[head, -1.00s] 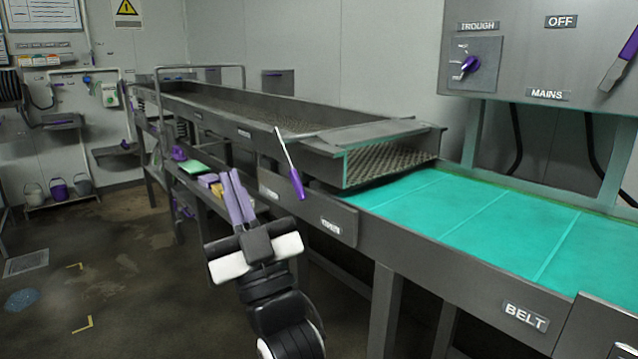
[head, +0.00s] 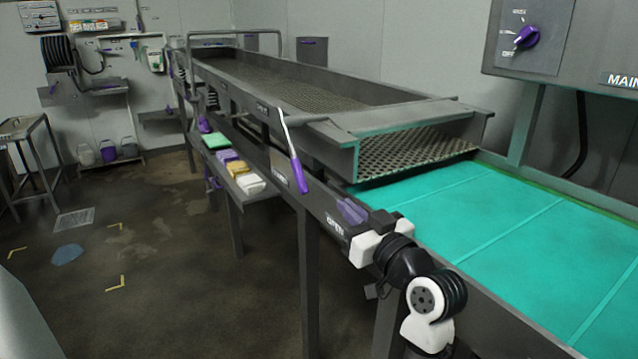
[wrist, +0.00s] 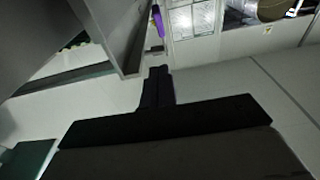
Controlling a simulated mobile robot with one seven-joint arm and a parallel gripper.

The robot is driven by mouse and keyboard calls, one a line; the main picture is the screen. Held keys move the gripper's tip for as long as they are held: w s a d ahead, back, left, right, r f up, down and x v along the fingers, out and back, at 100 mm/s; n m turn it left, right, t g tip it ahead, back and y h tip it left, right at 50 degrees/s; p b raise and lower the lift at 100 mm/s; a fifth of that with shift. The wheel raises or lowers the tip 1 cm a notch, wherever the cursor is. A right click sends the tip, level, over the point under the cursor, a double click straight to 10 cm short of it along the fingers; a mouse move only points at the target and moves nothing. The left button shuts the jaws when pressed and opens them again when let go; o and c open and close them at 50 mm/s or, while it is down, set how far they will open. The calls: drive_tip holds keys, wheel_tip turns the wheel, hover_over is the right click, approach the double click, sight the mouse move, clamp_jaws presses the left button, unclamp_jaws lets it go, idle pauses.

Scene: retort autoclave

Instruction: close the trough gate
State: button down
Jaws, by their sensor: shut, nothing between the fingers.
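The trough (head: 290,85) is a long grey channel with a perforated floor, ending above the belt. Its near end (head: 415,155) is open, with the perforated floor showing through. A thin metal lever with a purple handle (head: 300,175) stands tilted on the trough's near side, handle end down. My gripper (head: 350,208) is shut and empty, to the right of the handle and apart from it, by the side rail and a small label there. In the wrist view the closed fingers (wrist: 157,82) point toward a purple handle (wrist: 157,20), with a gap between.
The teal belt (head: 500,220) runs right of the trough behind its grey side rail. A control panel with a purple knob (head: 527,37) hangs at upper right. A low shelf (head: 245,185) holds coloured blocks below the trough.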

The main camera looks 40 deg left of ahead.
drive_tip(key=shift+s, duration=0.1)
drive_tip(key=shift+a, duration=0.1)
drive_tip(key=p, duration=0.3)
approach(304, 179)
wheel_tip(304, 179, up, 4)
drive_tip(key=a, duration=0.2)
drive_tip(key=w+a+f, duration=0.1)
drive_tip(key=w+a+f+p, duration=0.1)
drive_tip(key=shift+a, duration=0.4)
drive_tip(key=shift+w+a+f+p, duration=0.1)
drive_tip(key=shift+a+f+p, duration=0.25)
drive_tip(key=shift+f, duration=0.1)
drive_tip(key=shift+f+b, duration=0.15)
drive_tip(key=shift+b, duration=0.15)
